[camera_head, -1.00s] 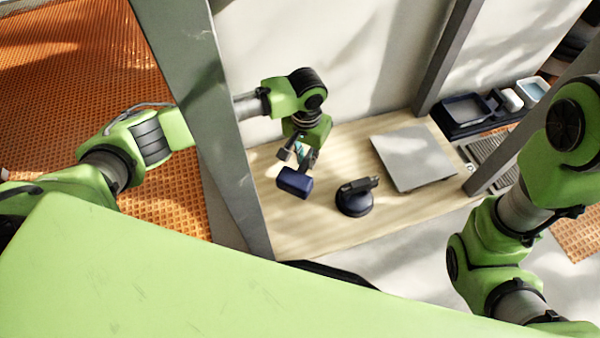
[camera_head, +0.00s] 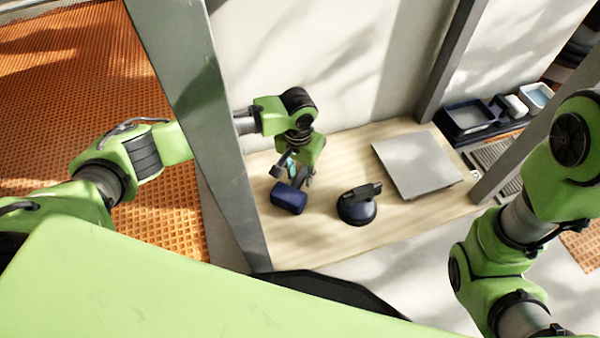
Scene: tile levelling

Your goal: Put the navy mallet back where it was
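The navy mallet's dark blue head (camera_head: 289,197) shows low over the left part of the light wooden table. I cannot tell whether it touches the wood. A bit of teal shows between the fingers just above the head; the rest of the handle is hidden by the gripper. My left gripper (camera_head: 297,172) comes from behind the grey post, points down and is shut on the mallet. My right arm stands at the right edge of the view, and its gripper is out of view.
A dark suction cup (camera_head: 357,206) with a black handle stands right of the mallet. A grey tile (camera_head: 416,164) lies farther right on the wooden table (camera_head: 325,243). A grey post (camera_head: 205,110) crosses in front of my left arm. Dark trays (camera_head: 468,117) stand at the back right.

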